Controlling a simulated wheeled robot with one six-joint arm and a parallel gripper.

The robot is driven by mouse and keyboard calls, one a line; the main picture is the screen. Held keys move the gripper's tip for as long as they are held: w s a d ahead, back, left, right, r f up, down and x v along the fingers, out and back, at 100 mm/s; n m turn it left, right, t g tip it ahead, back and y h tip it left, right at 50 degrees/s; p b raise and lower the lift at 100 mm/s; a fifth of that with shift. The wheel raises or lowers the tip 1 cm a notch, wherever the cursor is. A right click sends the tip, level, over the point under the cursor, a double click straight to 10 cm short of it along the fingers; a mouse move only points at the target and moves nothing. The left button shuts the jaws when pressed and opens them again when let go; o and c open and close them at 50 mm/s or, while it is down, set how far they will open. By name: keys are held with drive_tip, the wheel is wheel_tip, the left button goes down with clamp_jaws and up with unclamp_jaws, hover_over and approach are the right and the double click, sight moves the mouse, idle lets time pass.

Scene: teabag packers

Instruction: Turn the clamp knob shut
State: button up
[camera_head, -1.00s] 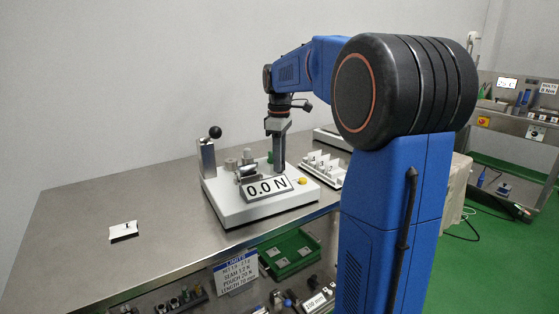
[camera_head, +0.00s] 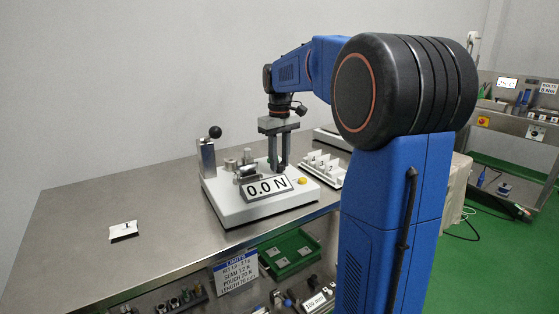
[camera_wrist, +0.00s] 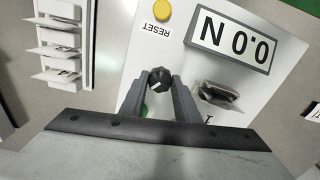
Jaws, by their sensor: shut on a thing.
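The white force tester (camera_head: 235,211) stands on the steel bench with its display (camera_head: 268,188) reading 0.0 N. My gripper (camera_head: 279,168) points down over the tester, behind the display. In the wrist view my gripper (camera_wrist: 159,84) is shut on the dark round clamp knob (camera_wrist: 158,77), with one finger on each side of it. A pale mark shows on the knob's top. The knob is hard to make out in the head view. A green part (camera_wrist: 143,111) shows beside the left finger, partly hidden.
A yellow reset button (camera_wrist: 162,11) is near the display. A white rack (camera_head: 326,172) holds several pouches to the right. A black-ball lever (camera_head: 215,132) rises at the tester's left. A small card (camera_head: 123,231) lies at left; the bench between is clear.

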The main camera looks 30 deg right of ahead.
sight(280, 163)
drive_tip(key=m, duration=0.5)
drive_tip(key=shift+m, duration=0.3)
drive_tip(key=m, duration=0.5)
idle(0.4)
drive_tip(key=o, duration=1)
drive_tip(key=shift+o, duration=0.2)
wheel_tip(280, 163, up, 18)
drive_tip(key=shift+f, duration=0.25)
